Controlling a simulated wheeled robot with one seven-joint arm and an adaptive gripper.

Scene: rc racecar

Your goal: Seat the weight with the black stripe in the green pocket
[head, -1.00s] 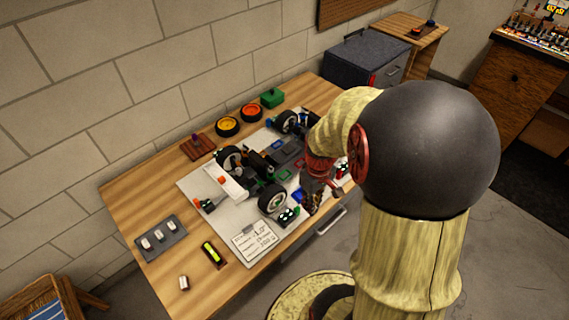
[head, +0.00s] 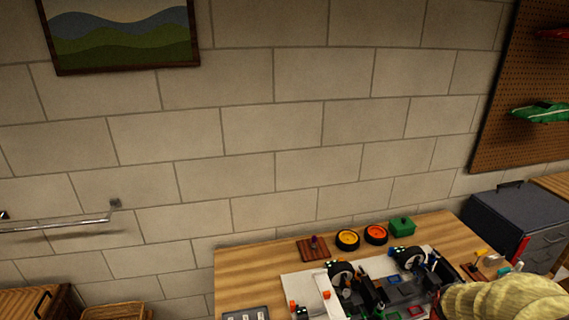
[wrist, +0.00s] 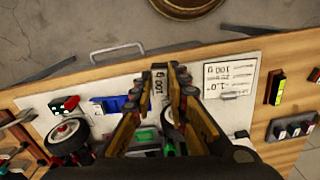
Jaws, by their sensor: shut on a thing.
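My gripper (wrist: 160,86) is shut on a pale weight (wrist: 158,88) marked "100 g", with a dark band at its far end. The weight is between the fingertips, above the white mat (wrist: 40,106). Green parts (wrist: 146,138) show below the fingers in the wrist view; I cannot tell which is the pocket, or whether the weight touches anything. My fingers are not clearly seen there.
A grey tray (wrist: 293,130) of small weights, a yellow-green level (wrist: 279,88) and a note card (wrist: 228,77) lie to the right in the wrist view. A wheel (wrist: 68,136) stands left. A green box (head: 402,226) and two wheel rims (head: 347,239) stand at the back.

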